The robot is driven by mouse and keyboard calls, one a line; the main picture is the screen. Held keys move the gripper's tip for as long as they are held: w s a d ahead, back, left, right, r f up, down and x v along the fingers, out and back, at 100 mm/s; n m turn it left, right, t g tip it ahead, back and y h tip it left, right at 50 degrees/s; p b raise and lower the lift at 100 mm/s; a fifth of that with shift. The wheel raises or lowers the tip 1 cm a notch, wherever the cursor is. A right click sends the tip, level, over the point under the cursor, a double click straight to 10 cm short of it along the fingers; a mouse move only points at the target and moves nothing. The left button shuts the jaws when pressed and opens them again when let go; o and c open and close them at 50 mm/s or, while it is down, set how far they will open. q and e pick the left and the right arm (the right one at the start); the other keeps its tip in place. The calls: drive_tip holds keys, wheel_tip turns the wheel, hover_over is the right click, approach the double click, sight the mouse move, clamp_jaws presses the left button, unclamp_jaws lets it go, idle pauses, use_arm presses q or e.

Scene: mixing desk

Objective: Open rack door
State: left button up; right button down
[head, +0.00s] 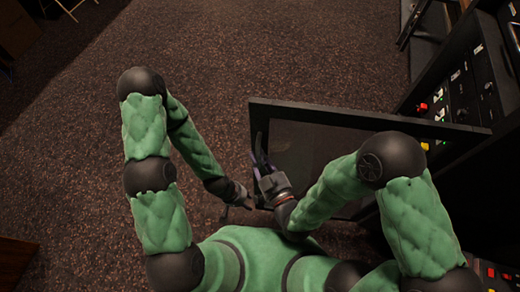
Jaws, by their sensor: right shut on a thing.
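The rack door (310,143) is a dark framed panel with a see-through pane, and it stands swung out from the rack (455,95) on the right. My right gripper (261,152) is shut on the door's left, free edge. My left gripper (240,203) is low, just left of and below the right one, near my body. It is small and dark, so its finger opening is unclear. My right arm hides the lower right part of the door.
The rack carries panels with red, yellow and white buttons (438,95). Brown carpet (290,50) lies clear beyond and left of the door. Dark furniture (15,262) shows at the lower left edge, with more at the upper left corner.

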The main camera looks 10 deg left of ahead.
drive_tip(key=c, duration=1.1)
unclamp_jaws()
drive_tip(key=shift+r, duration=0.1)
